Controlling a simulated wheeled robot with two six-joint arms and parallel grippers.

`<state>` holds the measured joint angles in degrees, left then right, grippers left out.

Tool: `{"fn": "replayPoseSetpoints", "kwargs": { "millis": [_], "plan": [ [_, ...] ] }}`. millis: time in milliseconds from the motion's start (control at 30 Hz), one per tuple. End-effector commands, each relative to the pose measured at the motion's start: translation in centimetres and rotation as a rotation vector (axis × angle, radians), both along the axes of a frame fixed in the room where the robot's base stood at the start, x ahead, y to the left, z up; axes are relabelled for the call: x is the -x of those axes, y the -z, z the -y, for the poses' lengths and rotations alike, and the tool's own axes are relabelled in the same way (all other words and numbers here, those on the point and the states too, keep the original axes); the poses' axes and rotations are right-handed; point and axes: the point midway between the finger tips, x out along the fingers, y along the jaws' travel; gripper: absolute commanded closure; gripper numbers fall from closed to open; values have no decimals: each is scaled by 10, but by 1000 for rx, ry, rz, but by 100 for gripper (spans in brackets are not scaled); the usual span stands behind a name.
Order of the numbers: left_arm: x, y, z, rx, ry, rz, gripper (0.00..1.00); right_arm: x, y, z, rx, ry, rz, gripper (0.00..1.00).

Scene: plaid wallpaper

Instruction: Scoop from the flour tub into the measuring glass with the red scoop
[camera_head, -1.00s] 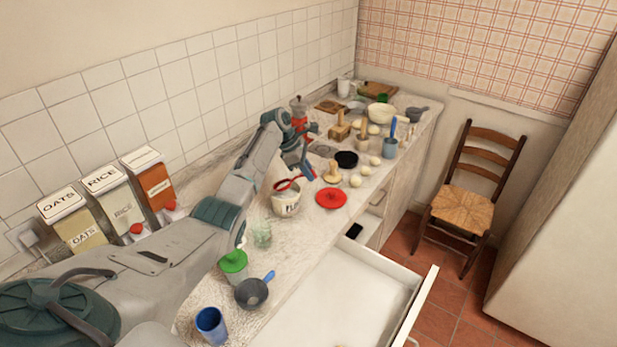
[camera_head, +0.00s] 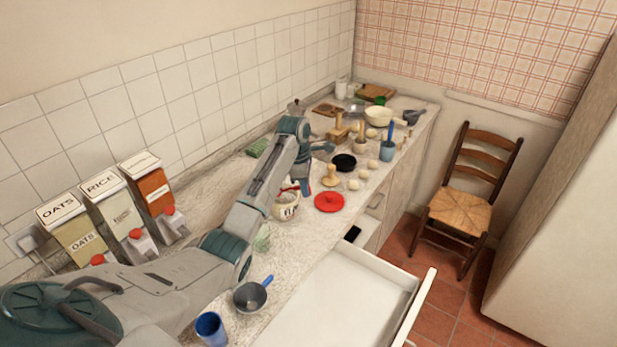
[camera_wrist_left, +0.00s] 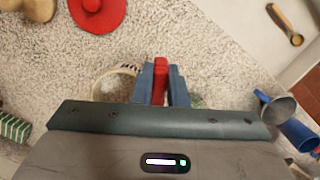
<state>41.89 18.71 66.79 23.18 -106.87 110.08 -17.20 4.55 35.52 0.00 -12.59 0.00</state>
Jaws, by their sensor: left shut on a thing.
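The flour tub (camera_head: 284,210), pale with dark lettering, stands on the counter below my left gripper (camera_head: 303,186). My left gripper is shut on the red scoop (camera_head: 291,188). The scoop's red handle (camera_wrist_left: 161,78) shows between the blue fingers in the left wrist view. Its bowl seems to be at or inside the tub's mouth; the exact depth is hidden. The tub rim (camera_wrist_left: 98,76) shows beside the fingers there. The measuring glass (camera_head: 263,240), clear and greenish, stands nearer me and is partly covered by my arm. My right gripper is out of view.
A red lid (camera_head: 329,202) lies right of the tub. A grey pan (camera_head: 250,297) and blue cup (camera_head: 210,327) stand near the counter's front. Dispensers (camera_head: 118,213) line the wall. An open drawer (camera_head: 345,300) juts out at the right. Eggs and utensils crowd the far counter.

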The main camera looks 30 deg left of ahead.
Motion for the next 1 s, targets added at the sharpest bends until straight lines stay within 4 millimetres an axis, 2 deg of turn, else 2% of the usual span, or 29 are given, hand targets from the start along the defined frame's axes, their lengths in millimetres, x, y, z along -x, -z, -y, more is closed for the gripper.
{"fn": "replayPoseSetpoints", "kwargs": {
  "millis": [167,900,1000],
  "plan": [
    [21,0,4,-1,2,-1,100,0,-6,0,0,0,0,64],
    [100,0,18,2,1,1,100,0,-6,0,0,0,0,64],
    [100,-8,12,73,-1,36,100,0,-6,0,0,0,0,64]
  ]
}}
